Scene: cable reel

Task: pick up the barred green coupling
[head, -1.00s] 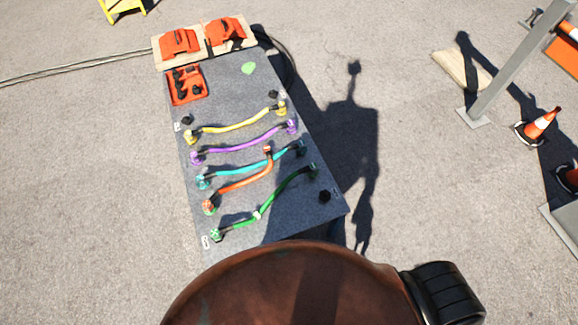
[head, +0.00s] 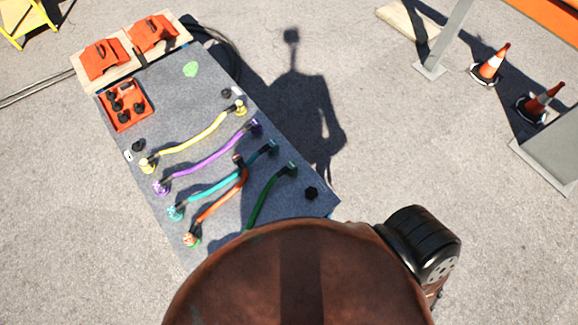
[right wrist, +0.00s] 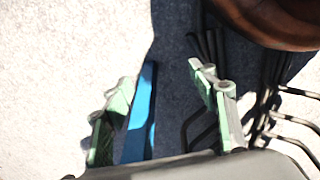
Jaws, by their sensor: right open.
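A green hose (head: 263,200) lies at the near end of the grey board (head: 225,87). Its right end has a dark green coupling (head: 290,168); its markings are too small to read. The hose's near left end is hidden behind my brown rounded base in the head view, so I cannot tell which end is barred. My right gripper (right wrist: 163,78) is open and empty in the right wrist view, with pale green fingers spread over a dark surface and a blue strip (right wrist: 138,115). No coupling shows between them. My left gripper is not in view.
Yellow (head: 195,138), purple (head: 210,162), teal (head: 222,185) and orange (head: 220,202) hoses lie beside the green one. An orange tray (head: 148,98) holds dark parts. Traffic cones (head: 490,66) stand at right. Dark bent tubes (right wrist: 290,145) show beside my right gripper.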

